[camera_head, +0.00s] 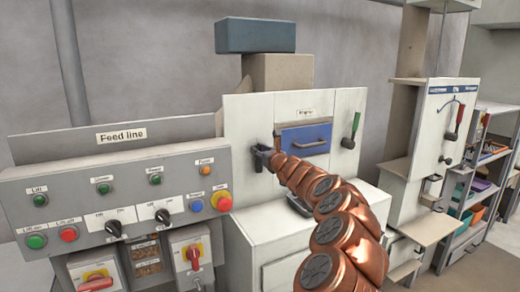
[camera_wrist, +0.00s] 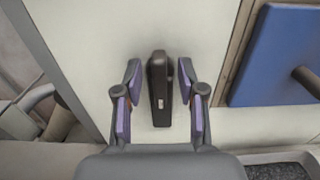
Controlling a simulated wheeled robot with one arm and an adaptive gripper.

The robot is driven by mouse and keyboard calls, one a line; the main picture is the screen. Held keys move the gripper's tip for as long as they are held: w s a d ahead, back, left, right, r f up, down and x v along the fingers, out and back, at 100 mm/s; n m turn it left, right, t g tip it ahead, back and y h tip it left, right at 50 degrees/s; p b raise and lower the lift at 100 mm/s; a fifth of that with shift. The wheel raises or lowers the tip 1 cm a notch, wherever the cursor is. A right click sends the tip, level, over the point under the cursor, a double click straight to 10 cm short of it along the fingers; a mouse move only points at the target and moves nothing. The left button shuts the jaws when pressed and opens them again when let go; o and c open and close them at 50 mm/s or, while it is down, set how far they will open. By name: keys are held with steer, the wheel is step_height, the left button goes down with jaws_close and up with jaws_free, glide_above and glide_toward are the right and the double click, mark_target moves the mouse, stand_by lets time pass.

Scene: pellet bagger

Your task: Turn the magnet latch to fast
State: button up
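The blue magnet drawer front (camera_head: 306,138) is set in the pale cabinet, under a small label that looks like "Magnet". It also shows at the right of the wrist view (camera_wrist: 285,55). Left of it is a dark upright lever, seemingly the magnet latch (camera_wrist: 160,90); its small marking is unreadable. In the head view my gripper and arm hide most of the lever. My gripper (camera_wrist: 160,105) is open, with one purple-padded finger on each side of the lever. Narrow gaps show between the pads and the lever, so it is not clamped.
A green-handled lever (camera_head: 356,125) is on the cabinet's right side. The feed line panel (camera_head: 130,175), with buttons and switches, stands close on the left. A ledge (camera_head: 270,215) juts out below the drawer. A lever machine (camera_head: 430,130) and shelves stand at right.

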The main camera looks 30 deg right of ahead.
steer(key=shift+w, duration=0.35)
jaws_close()
stand_by(0.3)
